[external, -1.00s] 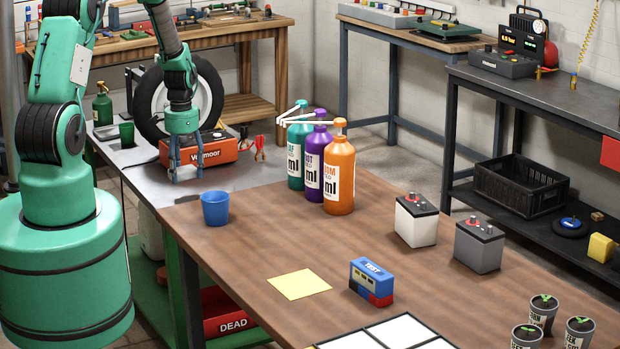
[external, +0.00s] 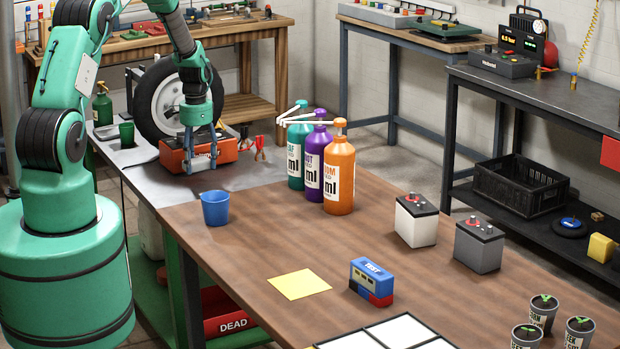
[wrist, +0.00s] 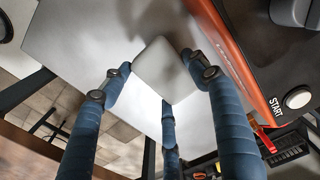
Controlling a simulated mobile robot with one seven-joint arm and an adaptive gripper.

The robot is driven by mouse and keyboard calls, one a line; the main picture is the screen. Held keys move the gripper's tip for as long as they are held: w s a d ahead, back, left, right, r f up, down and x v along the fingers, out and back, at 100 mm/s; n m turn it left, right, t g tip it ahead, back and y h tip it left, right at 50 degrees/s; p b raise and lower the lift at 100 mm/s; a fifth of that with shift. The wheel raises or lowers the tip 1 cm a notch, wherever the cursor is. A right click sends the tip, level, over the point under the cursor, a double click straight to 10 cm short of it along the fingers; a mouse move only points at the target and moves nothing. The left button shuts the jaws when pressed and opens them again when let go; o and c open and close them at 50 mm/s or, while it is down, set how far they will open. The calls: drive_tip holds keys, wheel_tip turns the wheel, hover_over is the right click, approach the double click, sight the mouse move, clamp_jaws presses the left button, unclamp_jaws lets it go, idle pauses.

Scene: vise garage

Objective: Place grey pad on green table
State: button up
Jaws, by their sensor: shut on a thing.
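My gripper (external: 202,166) hangs in front of the red-orange Volmoor unit at the back left, over the grey sheet-topped bench (external: 140,161). In the wrist view its blue fingers (wrist: 160,72) close around the grey pad (wrist: 160,72), a pale, rounded square block. In the external view the pad shows only as a small light patch (external: 202,150) between the fingers. No tabletop looks green; the large brown wooden table (external: 255,235) in front has green legs and a green lower shelf (external: 145,295).
The Volmoor unit (external: 172,161) and a tyre (external: 160,105) stand close by. A blue cup (external: 215,208), three pump bottles (external: 340,175), a yellow sheet (external: 299,284), a blue tester (external: 371,281) and two batteries (external: 416,220) occupy the brown table. Its centre has bare wood.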

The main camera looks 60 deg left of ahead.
sight(199, 171)
drive_tip(key=shift+f+b, duration=0.45)
drive_tip(key=shift+f, duration=1.3)
drive_tip(key=shift+f, duration=0.1)
drive_tip(key=o, duration=1.1)
wheel_tip(199, 171, up, 12)
drive_tip(key=shift+r+p, duration=0.1)
drive_tip(key=shift+p, duration=1.1)
